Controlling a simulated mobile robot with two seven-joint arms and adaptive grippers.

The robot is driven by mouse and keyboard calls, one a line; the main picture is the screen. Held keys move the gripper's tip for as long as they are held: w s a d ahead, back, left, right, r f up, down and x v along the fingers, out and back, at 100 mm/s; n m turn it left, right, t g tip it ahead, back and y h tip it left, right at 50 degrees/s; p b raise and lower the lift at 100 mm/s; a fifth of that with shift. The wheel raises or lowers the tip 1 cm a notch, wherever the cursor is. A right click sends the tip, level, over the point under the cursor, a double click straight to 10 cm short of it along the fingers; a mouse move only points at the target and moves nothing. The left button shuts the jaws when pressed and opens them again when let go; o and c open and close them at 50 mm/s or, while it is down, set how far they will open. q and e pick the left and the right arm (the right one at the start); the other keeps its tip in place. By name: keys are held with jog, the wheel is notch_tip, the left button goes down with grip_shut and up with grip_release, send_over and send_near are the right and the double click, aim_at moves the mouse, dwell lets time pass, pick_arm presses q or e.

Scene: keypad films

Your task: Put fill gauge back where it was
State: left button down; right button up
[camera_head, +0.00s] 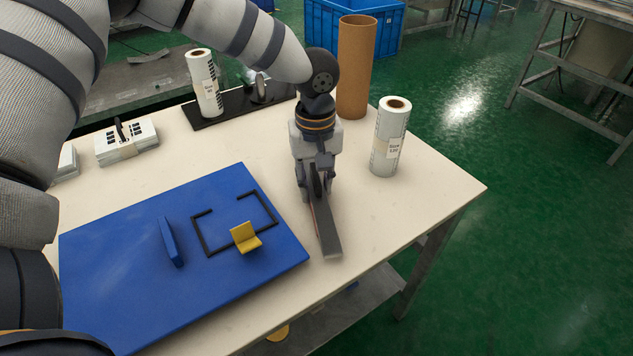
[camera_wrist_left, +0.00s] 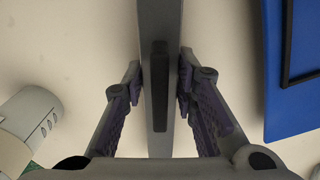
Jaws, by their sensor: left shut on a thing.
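The long flat grey bar with a black handle, which I take as the fill gauge (camera_head: 326,228), is in my left gripper (camera_head: 314,186). The gripper points down over the table, right of the blue board (camera_head: 120,265). In the left wrist view both fingers (camera_wrist_left: 161,88) close on the black handle of the gauge (camera_wrist_left: 160,25) from either side. I cannot tell whether the gauge's low end touches the table. A black outline frame (camera_head: 205,250), a yellow angle piece (camera_head: 245,238) and an upright blue block (camera_head: 171,242) are on the board. My right gripper is not in view.
A labelled film roll (camera_head: 390,140) stands right of the gripper, with a brown tube (camera_head: 356,70) behind. Another roll (camera_head: 203,85) stands on a black base (camera_head: 230,104). A white keypad stack (camera_head: 127,143) sits at the left. The table's right front (camera_head: 400,215) is clear.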

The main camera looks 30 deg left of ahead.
aim_at(316, 175)
pick_arm(q)
jog(key=shift+f, duration=0.15)
jog(key=c, duration=1.3)
grip_release()
notch_tip(316, 175, up, 12)
jog(key=shift+r+p, duration=0.2)
jog(key=shift+p, duration=0.3)
